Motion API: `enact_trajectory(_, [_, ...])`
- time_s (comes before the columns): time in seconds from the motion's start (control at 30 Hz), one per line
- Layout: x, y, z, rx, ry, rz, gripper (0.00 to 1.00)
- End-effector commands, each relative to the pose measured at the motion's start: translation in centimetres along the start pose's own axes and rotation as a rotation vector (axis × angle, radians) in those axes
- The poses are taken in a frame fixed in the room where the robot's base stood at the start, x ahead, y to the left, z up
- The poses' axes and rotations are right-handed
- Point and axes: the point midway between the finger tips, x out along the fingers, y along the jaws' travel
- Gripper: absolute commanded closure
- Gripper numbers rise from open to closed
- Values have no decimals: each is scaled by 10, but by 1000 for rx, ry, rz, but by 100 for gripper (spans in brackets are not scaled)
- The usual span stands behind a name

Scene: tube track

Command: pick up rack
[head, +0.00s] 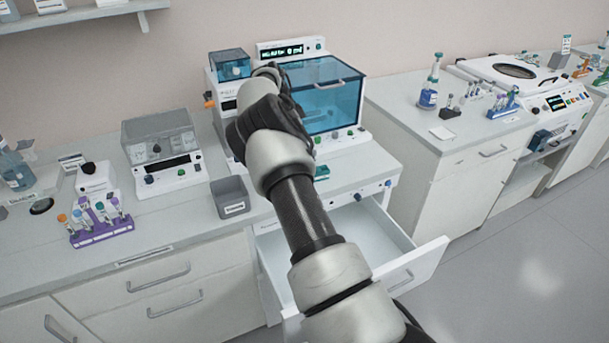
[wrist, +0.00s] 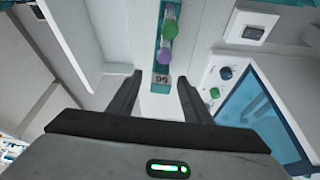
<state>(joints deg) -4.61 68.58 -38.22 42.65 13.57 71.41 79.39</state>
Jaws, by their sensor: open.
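A teal rack (wrist: 161,79) with a purple-capped and a green-capped tube shows in the wrist view, with a number label on its near end. In the head view a small teal part of it (head: 322,172) shows on the bench beside my arm, which hides the rest. My gripper (wrist: 158,92) is open and empty. Its two fingers lie on either side of the rack's labelled end in the wrist view, apart from it. The head view does not show the fingers. A purple rack (head: 98,236) with several tubes stands on the left bench.
An open drawer (head: 372,228) juts out below the bench. A machine with a blue glass lid (head: 330,92) stands close behind my arm. A grey bin (head: 231,200) is to the left. A blue rack (head: 503,112) stands on the right bench.

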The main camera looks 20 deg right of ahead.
Motion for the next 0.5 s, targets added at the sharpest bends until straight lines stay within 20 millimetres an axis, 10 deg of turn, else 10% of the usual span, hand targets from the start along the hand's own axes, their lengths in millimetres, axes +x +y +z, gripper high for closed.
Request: enact_trajectory(0.5, [44,-1,0,0,1,1,55])
